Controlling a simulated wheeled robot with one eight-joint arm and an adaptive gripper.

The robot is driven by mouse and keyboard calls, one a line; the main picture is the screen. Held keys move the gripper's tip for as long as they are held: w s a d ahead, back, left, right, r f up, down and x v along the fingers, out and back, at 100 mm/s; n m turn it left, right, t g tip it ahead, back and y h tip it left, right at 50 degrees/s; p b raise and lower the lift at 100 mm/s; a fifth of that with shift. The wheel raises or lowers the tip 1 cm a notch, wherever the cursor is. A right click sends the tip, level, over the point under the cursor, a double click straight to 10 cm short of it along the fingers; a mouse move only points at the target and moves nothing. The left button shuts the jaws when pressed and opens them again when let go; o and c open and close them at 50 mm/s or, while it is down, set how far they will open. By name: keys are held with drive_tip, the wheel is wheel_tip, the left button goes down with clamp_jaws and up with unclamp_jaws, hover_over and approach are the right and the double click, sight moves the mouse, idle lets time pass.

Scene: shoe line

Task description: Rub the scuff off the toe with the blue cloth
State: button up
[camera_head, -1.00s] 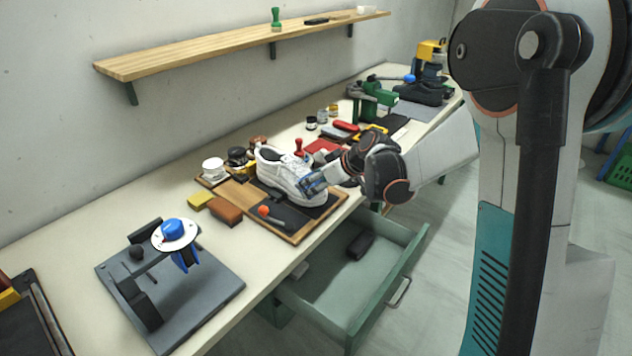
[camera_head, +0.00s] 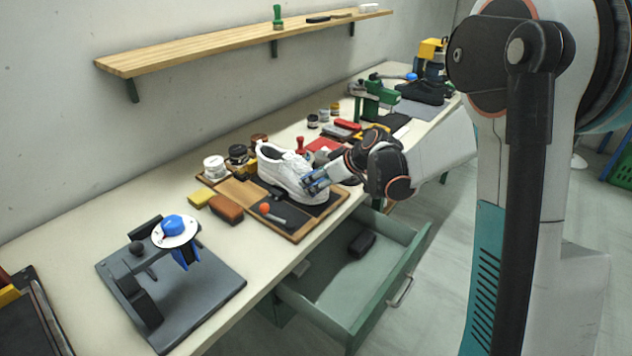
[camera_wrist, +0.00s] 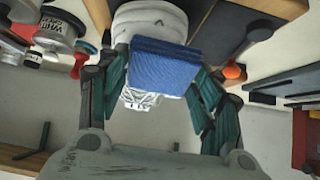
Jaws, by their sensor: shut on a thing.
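A white sneaker (camera_head: 281,170) stands on the dark pad of a wooden tray board on the bench, its toe toward my arm. My gripper (camera_head: 316,182) is at the toe end of the shoe. In the wrist view, my gripper (camera_wrist: 160,85) is shut on a folded blue cloth (camera_wrist: 165,66), which lies across the white toe (camera_wrist: 150,22). The cloth looks to be against the toe, but I cannot tell how firmly it touches. The scuff is hidden from both views.
The wooden board (camera_head: 299,236) also bears an orange-knobbed tool (camera_head: 266,209). Jars (camera_head: 238,155) stand behind the shoe, and yellow and brown blocks (camera_head: 227,208) lie to its left. An open green drawer (camera_head: 345,318) juts out below my gripper. A grey stand (camera_head: 190,300) is at front left.

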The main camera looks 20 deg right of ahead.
drive_tip(key=shift+w+d, duration=0.75)
drive_tip(key=shift+d, duration=0.3)
drive_tip(key=shift+w+d, duration=0.75)
drive_tip(key=shift+d, duration=0.25)
drive_tip(key=shift+a, duration=0.1)
drive_tip(key=shift+s+a+f+b, duration=0.1)
drive_tip(key=shift+s+a+b, duration=0.1)
drive_tip(key=shift+s+a, duration=0.4)
drive_tip(key=shift+s+a+b, duration=0.15)
drive_tip(key=shift+s+a, duration=0.2)
drive_tip(key=shift+a, duration=0.3)
drive_tip(key=shift+s+a, duration=0.5)
drive_tip(key=shift+a, duration=0.15)
drive_tip(key=shift+s+a, duration=0.45)
drive_tip(key=shift+a, duration=0.2)
drive_tip(key=shift+r, duration=0.2)
drive_tip(key=shift+d+r+p, duration=0.15)
drive_tip(key=shift+r+p, duration=0.15)
drive_tip(key=shift+p, duration=0.05)
drive_tip(key=shift+s+d+r+p, duration=0.2)
drive_tip(key=shift+s+r+p, duration=0.1)
drive_tip(key=shift+r+p, duration=0.4)
drive_tip(key=shift+s+d+r+p, duration=0.2)
drive_tip(key=shift+s+r+p, duration=0.15)
drive_tip(key=shift+r, duration=0.5)
drive_tip(key=shift+s+d+r+p, duration=0.2)
drive_tip(key=shift+s+r+p, duration=0.1)
drive_tip(key=shift+r+p, duration=0.4)
drive_tip(key=shift+r, duration=0.1)
